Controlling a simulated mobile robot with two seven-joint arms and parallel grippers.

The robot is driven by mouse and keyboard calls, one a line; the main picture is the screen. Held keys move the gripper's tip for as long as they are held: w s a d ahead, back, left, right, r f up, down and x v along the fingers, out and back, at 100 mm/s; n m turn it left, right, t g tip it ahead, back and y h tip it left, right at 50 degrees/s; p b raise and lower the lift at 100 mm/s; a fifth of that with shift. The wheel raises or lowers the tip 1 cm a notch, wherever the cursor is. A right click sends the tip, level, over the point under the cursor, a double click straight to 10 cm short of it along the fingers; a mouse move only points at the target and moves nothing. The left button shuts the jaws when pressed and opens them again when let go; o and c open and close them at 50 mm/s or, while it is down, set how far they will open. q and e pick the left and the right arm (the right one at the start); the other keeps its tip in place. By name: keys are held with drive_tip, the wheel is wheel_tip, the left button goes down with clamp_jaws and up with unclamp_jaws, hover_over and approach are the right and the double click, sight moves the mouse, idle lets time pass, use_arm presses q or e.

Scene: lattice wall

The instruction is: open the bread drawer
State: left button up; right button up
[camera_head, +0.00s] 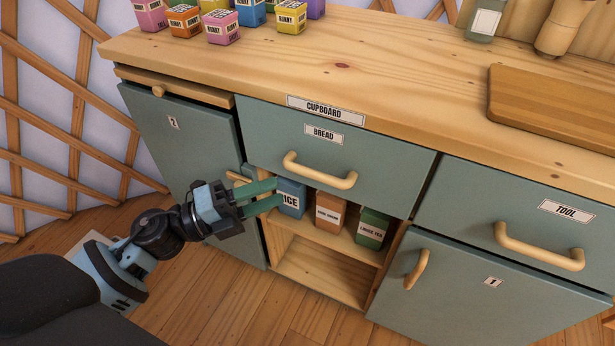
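The bread drawer (375,160) is a grey-green front labelled BREAD, under the counter edge, and looks shut. Its wooden handle (320,172) runs across its lower middle. My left gripper (280,192) is below and left of this handle, apart from it. Its two green fingers are spread with a gap between them and nothing visible in it. The fingertips are in front of the blue rice box (292,201) and partly cover it. My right gripper is not in view.
An open shelf below the drawer holds several boxes, including an orange-brown one (329,212) and a green one (372,229). Door 2 (180,135) is at left; the tool drawer (480,200) and door 1 (455,290) are at right. A cutting board (560,105) lies on the counter.

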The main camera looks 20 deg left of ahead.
sight(308, 179)
use_arm(q)
drive_tip(key=shift+m, duration=0.3)
drive_tip(key=shift+p+x, duration=0.3)
drive_tip(key=shift+x, duration=3.7)
drive_tip(key=shift+r, duration=0.15)
drive_tip(key=shift+c, duration=0.4)
drive_tip(key=shift+h, duration=0.3)
clamp_jaws()
